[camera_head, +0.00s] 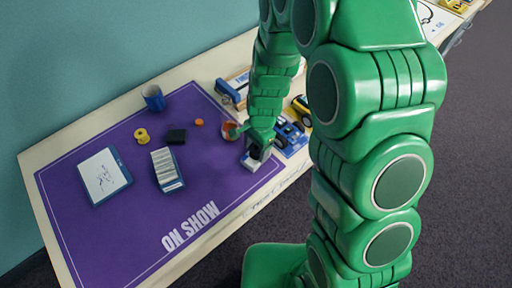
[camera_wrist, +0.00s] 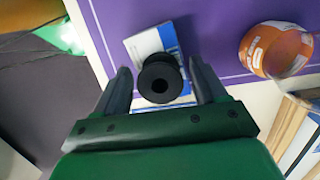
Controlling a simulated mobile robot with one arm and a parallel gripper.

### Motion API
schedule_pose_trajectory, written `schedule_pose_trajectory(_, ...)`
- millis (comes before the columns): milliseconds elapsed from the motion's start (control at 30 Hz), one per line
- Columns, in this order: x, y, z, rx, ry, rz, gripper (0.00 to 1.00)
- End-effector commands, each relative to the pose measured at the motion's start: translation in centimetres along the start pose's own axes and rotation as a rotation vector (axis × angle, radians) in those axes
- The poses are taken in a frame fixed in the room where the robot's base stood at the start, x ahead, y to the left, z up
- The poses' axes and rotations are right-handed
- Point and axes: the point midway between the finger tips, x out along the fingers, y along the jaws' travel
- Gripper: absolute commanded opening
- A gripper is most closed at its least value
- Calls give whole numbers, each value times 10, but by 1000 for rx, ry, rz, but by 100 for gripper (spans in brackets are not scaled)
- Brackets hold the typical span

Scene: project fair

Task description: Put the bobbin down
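The black bobbin (camera_wrist: 160,78) shows in the wrist view with its round end and centre hole facing the camera. It is between the two fingers of my gripper (camera_wrist: 161,80), with a narrow gap on each side, so the fingers look open around it. Behind it is a white and blue box (camera_wrist: 148,43). I cannot tell whether the bobbin touches the box. In the head view my gripper (camera_head: 259,146) is low over the white box (camera_head: 254,164) at the mat's right edge, and the bobbin is hard to make out there.
The purple mat (camera_head: 120,220) has clear room at its front left. An orange round container (camera_wrist: 272,48) stands close to my gripper. Blue and yellow toy vehicles (camera_head: 291,134) are to its right. A yellow spool (camera_head: 141,135), black block (camera_head: 176,136) and card stack (camera_head: 166,168) lie left.

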Motion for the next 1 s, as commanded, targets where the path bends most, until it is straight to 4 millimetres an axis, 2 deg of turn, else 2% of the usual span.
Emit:
schedule_pose_trajectory(300,-1,0,0,0,0,-1,72)
schedule_pose_trajectory(467,-11,-1,0,0,3,-4,72)
schedule_pose_trajectory(1000,-84,-2,-1,0,4,-6,72)
